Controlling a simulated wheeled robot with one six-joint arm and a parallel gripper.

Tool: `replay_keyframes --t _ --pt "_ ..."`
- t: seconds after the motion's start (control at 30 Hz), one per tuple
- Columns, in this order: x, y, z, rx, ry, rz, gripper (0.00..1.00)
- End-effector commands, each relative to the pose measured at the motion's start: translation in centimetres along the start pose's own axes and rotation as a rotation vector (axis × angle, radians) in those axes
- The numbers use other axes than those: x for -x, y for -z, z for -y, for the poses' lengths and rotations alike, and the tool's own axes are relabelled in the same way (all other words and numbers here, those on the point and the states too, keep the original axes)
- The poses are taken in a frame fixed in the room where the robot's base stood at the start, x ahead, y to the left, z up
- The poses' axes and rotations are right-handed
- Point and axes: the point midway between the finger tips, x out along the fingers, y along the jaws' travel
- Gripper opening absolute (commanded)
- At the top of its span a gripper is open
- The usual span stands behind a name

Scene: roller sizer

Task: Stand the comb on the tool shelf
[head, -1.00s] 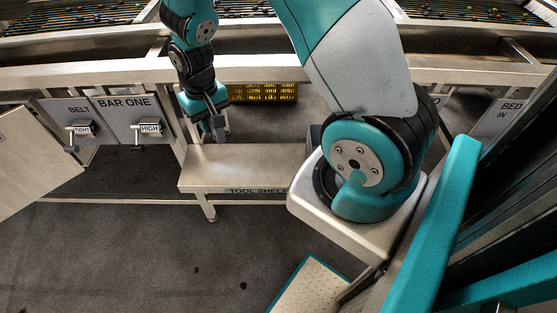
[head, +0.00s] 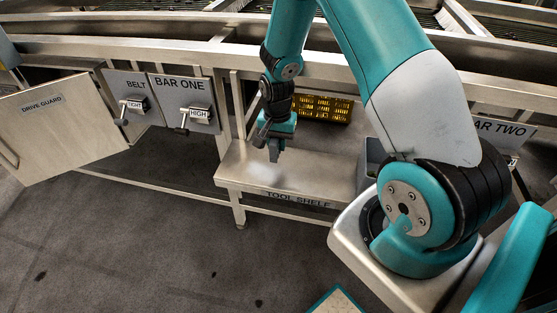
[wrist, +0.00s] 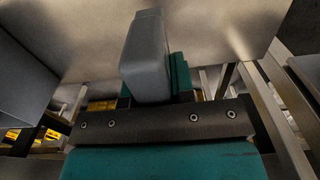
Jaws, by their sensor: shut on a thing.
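The tool shelf (head: 318,176) is a bare metal bench with its name on the front edge, at the centre of the head view. My gripper (head: 274,155) points down over its left part, with the tips close to the top; I cannot tell whether anything touches it.
A grey bin (head: 373,158) stands at the shelf's right end, partly behind my arm. A yellow crate (head: 325,107) is behind the shelf. The BELT (head: 132,105) and BAR ONE (head: 184,108) levers and the drive guard panel (head: 62,125) are at left. The shelf's middle looks clear.

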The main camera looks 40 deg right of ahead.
Motion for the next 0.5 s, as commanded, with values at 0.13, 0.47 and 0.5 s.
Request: replay_keyframes --t 0.13,0.47,0.5 --pt "-2.5 0.0 0.0 0.001 0.0 0.001 0.0" --pt "-6.4 0.0 0.0 0.001 -0.001 0.001 0.0" --pt "-6.8 0.0 0.0 0.001 0.0 0.0 0.0"
